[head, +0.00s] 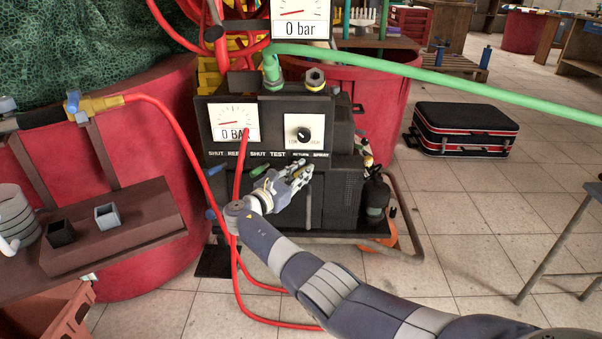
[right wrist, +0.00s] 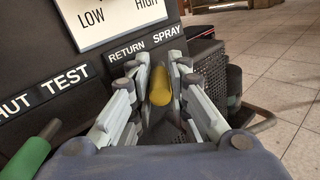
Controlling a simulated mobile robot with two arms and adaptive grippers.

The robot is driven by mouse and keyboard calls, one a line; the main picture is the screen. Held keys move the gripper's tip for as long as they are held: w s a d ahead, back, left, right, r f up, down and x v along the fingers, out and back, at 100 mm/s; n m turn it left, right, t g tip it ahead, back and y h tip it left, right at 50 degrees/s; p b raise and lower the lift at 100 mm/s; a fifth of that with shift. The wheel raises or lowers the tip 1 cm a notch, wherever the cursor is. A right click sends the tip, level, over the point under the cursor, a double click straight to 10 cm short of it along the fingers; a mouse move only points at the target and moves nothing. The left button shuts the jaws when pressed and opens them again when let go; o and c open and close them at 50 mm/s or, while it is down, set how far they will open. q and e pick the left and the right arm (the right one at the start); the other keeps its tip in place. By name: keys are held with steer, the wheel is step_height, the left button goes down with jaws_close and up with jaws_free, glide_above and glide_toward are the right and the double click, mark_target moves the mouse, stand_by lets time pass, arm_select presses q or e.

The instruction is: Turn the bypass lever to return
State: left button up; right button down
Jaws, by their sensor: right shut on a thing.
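The black pump unit (head: 335,205) carries the printed words RETURN and SPRAY on its front. In the right wrist view, the bypass lever (right wrist: 160,86) has a yellow grip and sits below these two words, roughly between them. My right gripper (head: 303,171) reaches the panel from below. In the right wrist view its fingers (right wrist: 160,95) stand on both sides of the yellow grip, shut on it. The lever's pivot is hidden, and the gripper covers the lever in the head view. My left gripper is not in view.
A green-handled lever (right wrist: 32,148) lies left of the gripper, near the SHUT and TEST labels. A gauge (head: 234,122) and a LOW–HIGH dial (head: 304,134) sit above. Red hoses (head: 240,260) hang in front of the unit. A black suitcase (head: 464,130) stands on the floor at right.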

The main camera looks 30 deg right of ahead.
steer(key=c, duration=1.8)
jaws_free()
steer(key=shift+f, duration=0.3)
steer(key=shift+r, duration=0.15)
steer(key=v, duration=1.2)
